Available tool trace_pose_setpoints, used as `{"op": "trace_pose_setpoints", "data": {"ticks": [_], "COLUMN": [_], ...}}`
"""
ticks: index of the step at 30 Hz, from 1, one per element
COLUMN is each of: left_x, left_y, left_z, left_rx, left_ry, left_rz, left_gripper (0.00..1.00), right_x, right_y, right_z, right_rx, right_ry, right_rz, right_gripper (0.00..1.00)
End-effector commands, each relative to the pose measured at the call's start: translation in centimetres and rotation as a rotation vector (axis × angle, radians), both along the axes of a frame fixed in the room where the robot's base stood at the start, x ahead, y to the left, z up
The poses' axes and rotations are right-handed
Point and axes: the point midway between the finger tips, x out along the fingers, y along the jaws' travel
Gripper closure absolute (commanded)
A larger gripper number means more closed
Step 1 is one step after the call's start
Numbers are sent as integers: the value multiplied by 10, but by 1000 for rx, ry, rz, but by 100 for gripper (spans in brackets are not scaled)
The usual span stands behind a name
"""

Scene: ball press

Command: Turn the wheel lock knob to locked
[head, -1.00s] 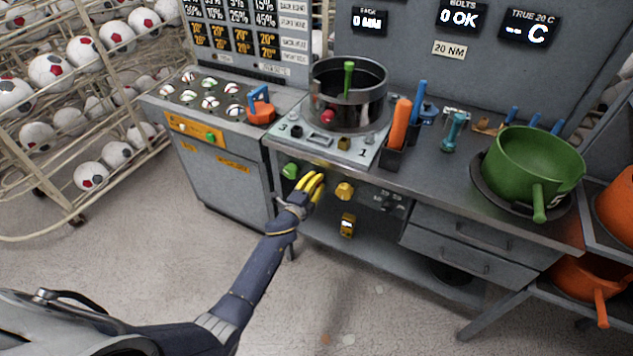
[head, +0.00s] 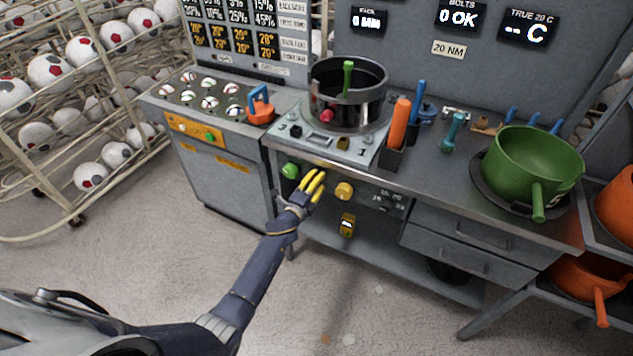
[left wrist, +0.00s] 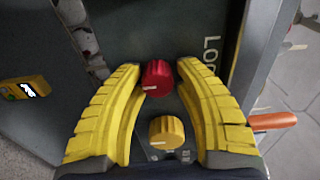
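A red knob (left wrist: 158,78) is on the dark front panel in the left wrist view, beside white lettering that begins "LOC". It is hidden behind my gripper in the head view. My left gripper (head: 315,180) is at the panel, between a green knob (head: 290,170) and a yellow knob (head: 344,190). In the left wrist view its yellow fingers (left wrist: 160,85) are apart, one on each side of the red knob. I see gaps there and cannot tell any contact. The yellow knob (left wrist: 166,132) also shows there, closer to the palm. My right gripper is not in view.
Above the panel, the bench carries a round metal drum (head: 347,95) with a green handle, an orange-handled tool (head: 399,122) and a green pot (head: 525,170). A yellow device (head: 347,225) hangs below the panel. Open floor lies in front.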

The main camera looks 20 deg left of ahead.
Motion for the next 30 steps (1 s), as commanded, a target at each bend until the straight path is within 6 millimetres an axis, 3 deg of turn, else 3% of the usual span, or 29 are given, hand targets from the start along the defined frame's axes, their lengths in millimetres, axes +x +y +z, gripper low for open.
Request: {"op": "trace_pose_setpoints", "data": {"ticks": [4, 14, 20, 30], "left_x": [0, -5, -28, -85], "left_y": [2, 4, 8, 19], "left_z": [-1, -3, -3, -2], "left_rx": [1, 3, 3, 3], "left_ry": [2, 4, 4, 3], "left_rz": [2, 4, 3, 3], "left_gripper": [50, 50, 50, 50], "right_x": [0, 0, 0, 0], "right_y": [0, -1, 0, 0], "right_z": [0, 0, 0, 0], "right_rx": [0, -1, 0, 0], "right_ry": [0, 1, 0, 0], "right_rz": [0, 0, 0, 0], "right_gripper": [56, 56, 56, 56]}}
